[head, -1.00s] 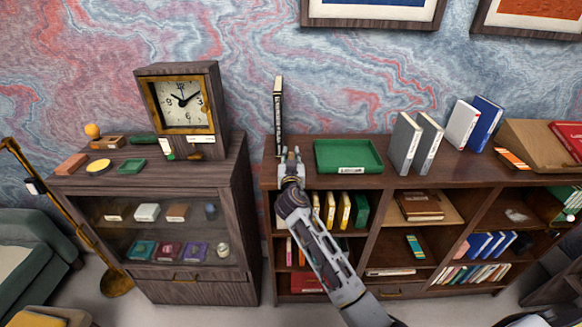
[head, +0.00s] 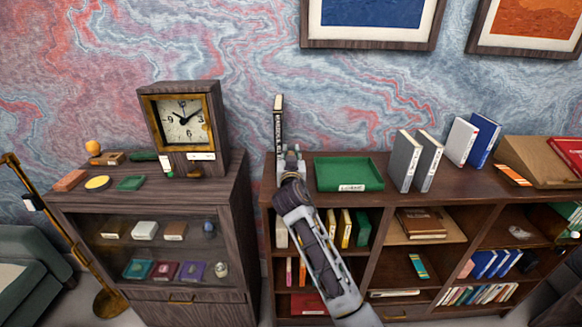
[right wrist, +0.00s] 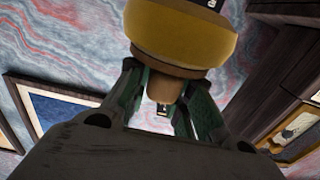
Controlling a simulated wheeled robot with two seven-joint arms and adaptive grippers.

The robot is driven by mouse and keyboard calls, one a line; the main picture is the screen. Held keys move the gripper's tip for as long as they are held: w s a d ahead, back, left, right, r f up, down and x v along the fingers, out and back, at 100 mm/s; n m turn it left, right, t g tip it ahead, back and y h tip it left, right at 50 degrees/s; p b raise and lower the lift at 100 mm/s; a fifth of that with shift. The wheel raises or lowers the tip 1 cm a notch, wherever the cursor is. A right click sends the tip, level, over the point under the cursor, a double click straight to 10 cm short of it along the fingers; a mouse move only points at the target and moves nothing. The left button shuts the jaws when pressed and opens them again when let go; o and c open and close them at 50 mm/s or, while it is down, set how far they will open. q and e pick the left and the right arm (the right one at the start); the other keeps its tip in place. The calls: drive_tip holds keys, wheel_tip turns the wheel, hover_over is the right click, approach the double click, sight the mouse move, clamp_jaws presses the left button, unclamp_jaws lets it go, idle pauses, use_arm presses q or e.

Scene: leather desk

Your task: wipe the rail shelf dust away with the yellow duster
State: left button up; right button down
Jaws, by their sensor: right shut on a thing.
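The yellow duster (right wrist: 180,28) fills the top of the right wrist view, a rounded yellow head with a dark band and a brown neck. My right gripper (right wrist: 162,98) is shut on its neck. In the head view my right gripper (head: 291,158) is at the left end of the low bookcase's top, and its hand hides the duster there. A pale grey dust patch (head: 520,232) lies in the upper right compartment of the bookcase (head: 455,185), well to the right of my gripper. My left gripper is out of view.
A thin dark upright object (head: 279,130) stands close behind my right gripper. A green tray (head: 349,186) is just right of it, then upright books (head: 404,160) and a slanted stand (head: 528,154). A clock (head: 184,122) stands on the left cabinet.

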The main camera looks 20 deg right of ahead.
drive_tip(key=shift+r, duration=1.2)
drive_tip(key=shift+r, duration=0.1)
